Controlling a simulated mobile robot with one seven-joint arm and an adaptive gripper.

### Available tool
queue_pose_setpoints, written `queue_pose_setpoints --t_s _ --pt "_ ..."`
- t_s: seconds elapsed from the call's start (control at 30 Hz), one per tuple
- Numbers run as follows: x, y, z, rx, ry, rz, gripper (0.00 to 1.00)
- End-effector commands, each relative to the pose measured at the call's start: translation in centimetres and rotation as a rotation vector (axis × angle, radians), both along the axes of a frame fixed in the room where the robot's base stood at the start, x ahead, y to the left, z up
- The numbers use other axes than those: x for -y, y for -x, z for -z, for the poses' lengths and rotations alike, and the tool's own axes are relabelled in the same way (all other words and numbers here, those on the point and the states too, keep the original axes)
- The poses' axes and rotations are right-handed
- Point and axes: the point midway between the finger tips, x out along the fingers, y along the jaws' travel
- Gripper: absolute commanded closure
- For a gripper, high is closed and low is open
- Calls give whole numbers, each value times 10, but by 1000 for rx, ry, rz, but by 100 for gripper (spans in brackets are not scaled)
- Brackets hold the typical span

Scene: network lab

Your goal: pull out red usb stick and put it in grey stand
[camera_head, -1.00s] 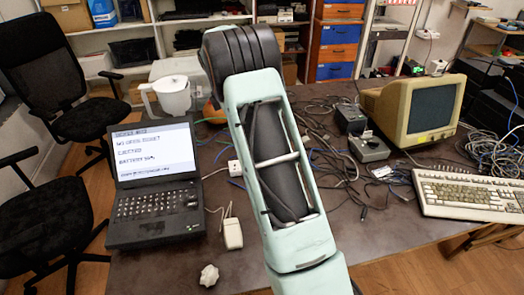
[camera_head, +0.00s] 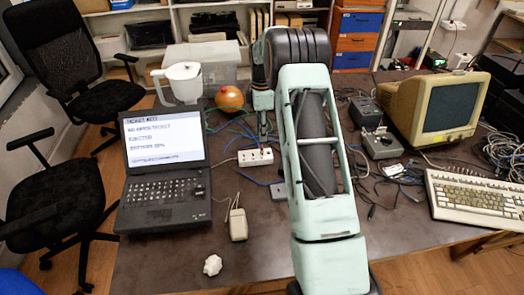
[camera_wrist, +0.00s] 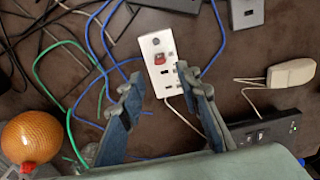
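The red usb stick (camera_wrist: 158,59) is plugged into a white socket block (camera_wrist: 155,42). The block also shows in the head view (camera_head: 250,158), where I cannot make out the stick. My gripper (camera_wrist: 159,78) is open and empty, with its fingers apart on either side of the block in the wrist view. In the head view my gripper (camera_head: 263,135) points down over the block; I cannot tell the exact height. A small grey piece with a hole (camera_wrist: 246,12), seemingly the grey stand, is cut by the top edge. In the head view it (camera_head: 279,190) is partly hidden by my arm.
Blue and green cables lie around the block. A beige mouse (camera_head: 238,224) and a black laptop (camera_head: 163,170) are to the left. An orange ball (camera_head: 229,98) and white jug (camera_head: 183,82) stand behind. A monitor (camera_head: 438,110) and keyboard (camera_head: 478,203) are right.

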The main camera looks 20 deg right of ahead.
Motion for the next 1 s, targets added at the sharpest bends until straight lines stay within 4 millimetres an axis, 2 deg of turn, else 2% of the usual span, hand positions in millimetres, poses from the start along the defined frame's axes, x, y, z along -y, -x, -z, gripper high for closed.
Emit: queue_pose_setpoints --t_s 0.6,0.77,1.0 --pt "0 0 78 -1 0 0 69" --pt "0 0 87 -1 0 0 69" --pt "0 0 87 0 0 0 69"
